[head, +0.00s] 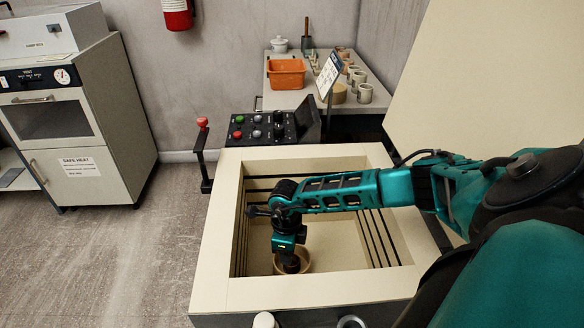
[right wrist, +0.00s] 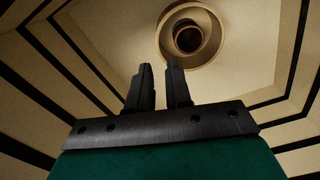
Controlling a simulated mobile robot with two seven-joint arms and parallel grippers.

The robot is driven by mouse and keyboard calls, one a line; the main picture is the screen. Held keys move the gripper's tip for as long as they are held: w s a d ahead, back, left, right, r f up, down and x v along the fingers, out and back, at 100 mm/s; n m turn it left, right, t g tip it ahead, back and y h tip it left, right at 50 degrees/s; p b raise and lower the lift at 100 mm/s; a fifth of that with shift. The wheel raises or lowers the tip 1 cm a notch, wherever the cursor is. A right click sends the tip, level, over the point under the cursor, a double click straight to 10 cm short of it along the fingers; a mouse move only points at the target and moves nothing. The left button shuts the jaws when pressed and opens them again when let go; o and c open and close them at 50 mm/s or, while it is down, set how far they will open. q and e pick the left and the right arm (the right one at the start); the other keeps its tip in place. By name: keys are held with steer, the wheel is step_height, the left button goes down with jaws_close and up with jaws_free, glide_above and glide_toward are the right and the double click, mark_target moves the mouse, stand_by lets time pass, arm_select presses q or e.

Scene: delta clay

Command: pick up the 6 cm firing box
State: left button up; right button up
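Inside the open kiln, a round tan dish-like vessel (head: 306,261) sits on the floor; it also shows in the right wrist view (right wrist: 165,40). In the wrist view a small dark reddish-brown round piece (right wrist: 188,38) stands inside it. I see no size mark, so I cannot tell which of the two is the 6 cm firing box. My right gripper (head: 290,264) points down into the kiln and partly covers the vessel in the head view. In the wrist view its two dark fingers (right wrist: 158,72) are apart with nothing between them. My left gripper is not in view.
The kiln's cream rim (head: 214,235) and slotted walls surround my right arm. The raised lid (head: 490,70) stands at the right. A control panel (head: 262,126) and a table with an orange bin (head: 286,73) and several pots stand behind. Open floor (head: 110,250) lies left.

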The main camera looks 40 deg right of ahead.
step_height(320, 180, down, 5)
steer(key=b, duration=0.3)
steer(key=shift+r, duration=0.15)
steer(key=shift+f+b, duration=0.45)
steer(key=shift+f, duration=0.05)
step_height(320, 180, down, 5)
steer(key=b, duration=0.4)
steer(key=shift+s, duration=0.1)
steer(key=shift+f, duration=0.15)
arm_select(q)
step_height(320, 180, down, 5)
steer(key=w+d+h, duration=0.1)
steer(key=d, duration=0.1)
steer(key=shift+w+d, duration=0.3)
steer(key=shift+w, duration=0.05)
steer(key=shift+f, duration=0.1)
arm_select(e)
steer(key=c, duration=0.3)
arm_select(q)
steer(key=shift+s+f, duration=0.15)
arm_select(e)
jaws_close()
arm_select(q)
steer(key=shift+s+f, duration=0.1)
